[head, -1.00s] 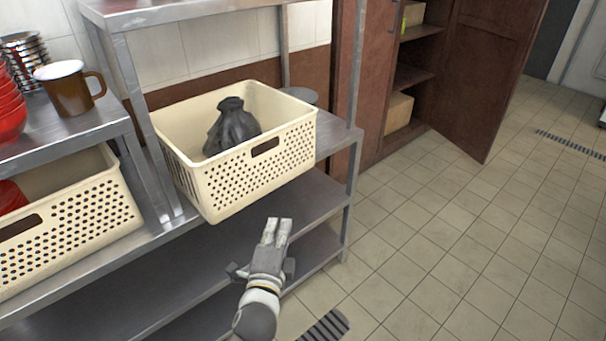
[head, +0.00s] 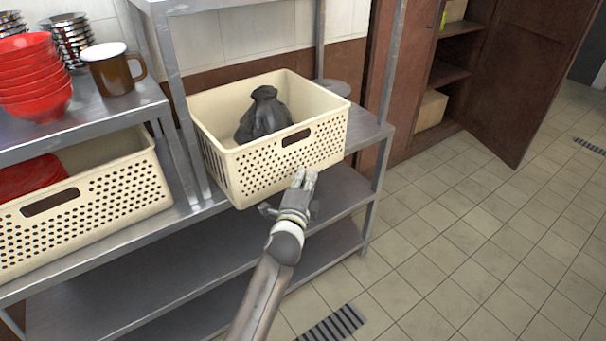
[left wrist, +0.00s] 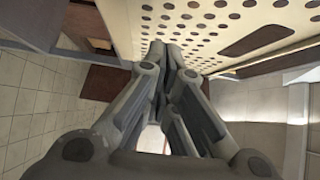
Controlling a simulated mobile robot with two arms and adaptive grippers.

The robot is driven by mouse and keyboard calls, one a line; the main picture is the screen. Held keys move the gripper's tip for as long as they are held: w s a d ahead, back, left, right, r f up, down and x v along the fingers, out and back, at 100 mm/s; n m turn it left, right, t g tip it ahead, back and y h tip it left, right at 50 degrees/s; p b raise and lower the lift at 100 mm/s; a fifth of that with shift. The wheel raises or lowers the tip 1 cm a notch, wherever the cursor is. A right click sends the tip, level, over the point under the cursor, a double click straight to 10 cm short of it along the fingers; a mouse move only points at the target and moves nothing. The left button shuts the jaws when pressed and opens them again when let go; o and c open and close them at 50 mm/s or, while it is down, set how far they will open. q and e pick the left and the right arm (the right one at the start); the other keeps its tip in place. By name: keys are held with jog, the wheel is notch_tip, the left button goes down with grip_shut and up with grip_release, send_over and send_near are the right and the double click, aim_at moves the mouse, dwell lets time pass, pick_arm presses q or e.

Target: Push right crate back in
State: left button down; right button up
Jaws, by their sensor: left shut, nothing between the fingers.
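The right crate (head: 222,160) is cream plastic with a perforated front and a dark handle slot. It sits on the middle shelf of the metal rack, its front jutting past the shelf edge, and holds a dark tied bag (head: 264,116). My left gripper (head: 305,178) is shut and empty at the lower right part of the crate's front. In the left wrist view the closed fingers (left wrist: 168,52) point along the perforated crate wall (left wrist: 200,22); I cannot tell whether they touch it. My right gripper is not in view.
A second cream crate (head: 117,190) with red items stands on the left shelf. Red bowls (head: 36,84), metal cups and a brown mug (head: 113,72) stand above it. A rack post (head: 385,120) rises right of the crate. The tiled floor at right is clear.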

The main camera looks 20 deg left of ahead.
pick_arm(q)
jog(key=shift+w+a, duration=0.4)
jog(key=shift+a, duration=0.15)
jog(key=w+a, duration=0.4)
jog(key=a, duration=0.1)
jog(key=w+a, duration=0.2)
jog(key=shift+a, duration=0.25)
